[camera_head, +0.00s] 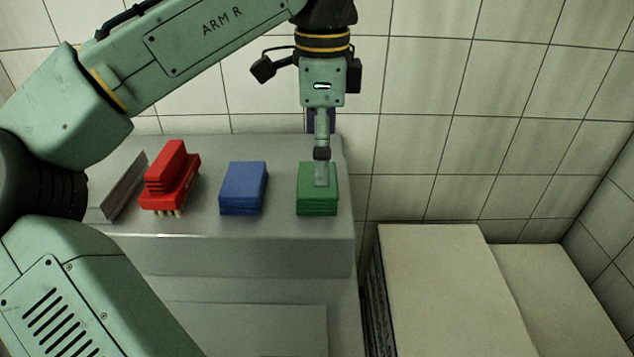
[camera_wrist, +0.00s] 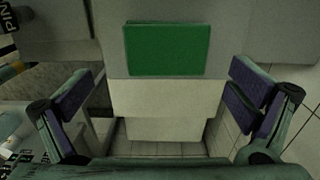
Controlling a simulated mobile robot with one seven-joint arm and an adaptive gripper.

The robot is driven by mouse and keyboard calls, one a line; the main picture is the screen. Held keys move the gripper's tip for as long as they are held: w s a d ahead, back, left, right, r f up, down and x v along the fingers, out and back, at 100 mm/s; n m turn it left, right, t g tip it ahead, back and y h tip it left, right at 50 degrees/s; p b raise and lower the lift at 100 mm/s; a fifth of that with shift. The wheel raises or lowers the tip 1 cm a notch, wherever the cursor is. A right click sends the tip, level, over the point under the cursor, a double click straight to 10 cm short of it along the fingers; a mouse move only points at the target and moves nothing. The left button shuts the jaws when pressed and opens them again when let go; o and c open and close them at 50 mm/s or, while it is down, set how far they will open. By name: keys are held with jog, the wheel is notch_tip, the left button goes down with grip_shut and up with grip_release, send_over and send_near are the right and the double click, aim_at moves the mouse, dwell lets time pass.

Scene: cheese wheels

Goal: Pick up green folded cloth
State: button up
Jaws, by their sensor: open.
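The green folded cloth (camera_head: 317,200) lies as a neat flat stack near the right end of the grey counter. In the wrist view, the green cloth (camera_wrist: 167,48) shows as a plain rectangle at the top, ahead of the fingers. My gripper (camera_head: 321,172) points down over the cloth, and its near finger covers part of the stack in the head view. In the wrist view, my gripper (camera_wrist: 160,100) is open, with its fingers wide apart at left and right and nothing between them. I cannot tell the exact height of the fingertips above the cloth.
A blue folded cloth (camera_head: 243,187) lies left of the green one, with a clear gap. A red brush (camera_head: 170,182) stands farther left. The grey counter (camera_head: 280,228) ends just right of the green cloth. A tiled wall (camera_head: 425,75) rises behind. Pale blocks (camera_head: 435,290) stand lower right.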

jog(key=shift+w+d+f+p, duration=0.1)
jog(key=shift+w+f+p, duration=0.2)
jog(key=shift+f, duration=1.15)
jog(key=shift+w+d+f+p, duration=0.1)
jog(key=shift+f+p, duration=0.25)
jog(key=shift+f, duration=1.1)
jog(key=c, duration=1)
